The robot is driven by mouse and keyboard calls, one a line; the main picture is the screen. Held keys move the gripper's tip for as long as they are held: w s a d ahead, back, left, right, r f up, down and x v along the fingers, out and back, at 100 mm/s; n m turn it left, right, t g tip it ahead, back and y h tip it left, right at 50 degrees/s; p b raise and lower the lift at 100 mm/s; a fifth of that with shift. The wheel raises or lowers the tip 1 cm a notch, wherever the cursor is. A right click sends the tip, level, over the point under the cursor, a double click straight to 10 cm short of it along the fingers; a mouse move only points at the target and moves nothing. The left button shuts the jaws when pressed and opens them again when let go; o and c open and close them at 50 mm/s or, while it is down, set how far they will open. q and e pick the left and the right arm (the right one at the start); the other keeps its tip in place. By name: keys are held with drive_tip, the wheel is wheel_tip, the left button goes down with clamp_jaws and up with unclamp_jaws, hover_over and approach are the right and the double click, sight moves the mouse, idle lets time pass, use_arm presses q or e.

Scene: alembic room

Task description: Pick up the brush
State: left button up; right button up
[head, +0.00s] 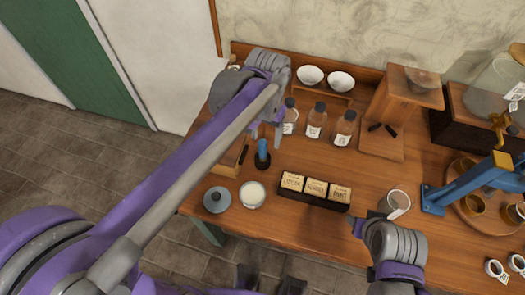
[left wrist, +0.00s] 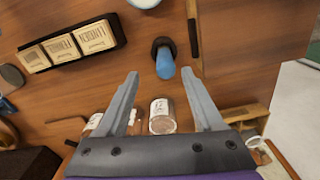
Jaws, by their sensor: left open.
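An upright blue handle with a dark round lower end (head: 262,153) stands on the wooden table; it looks like the brush, though bristles cannot be made out. It also shows in the left wrist view (left wrist: 165,63), with its blue end in line between my fingertips. My left gripper (head: 267,128) is open and empty, above and just behind the handle, and apart from it as far as I can tell. Its two fingers also show in the left wrist view (left wrist: 160,75). My right gripper (head: 358,227) is near the table's front edge; its jaws cannot be made out.
A thin black stick (head: 243,154) lies left of the handle. A white-filled dish (head: 252,194) and a grey lid (head: 217,200) are in front. A dark tray (head: 315,203) of labelled blocks is to the right. Several bottles (head: 314,121) stand behind, close to my left gripper.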

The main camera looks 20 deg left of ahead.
sight(263, 142)
use_arm(q)
drive_tip(key=f, duration=0.5)
drive_tip(key=shift+a+f, duration=0.15)
drive_tip(key=shift+a, duration=0.25)
clamp_jaws()
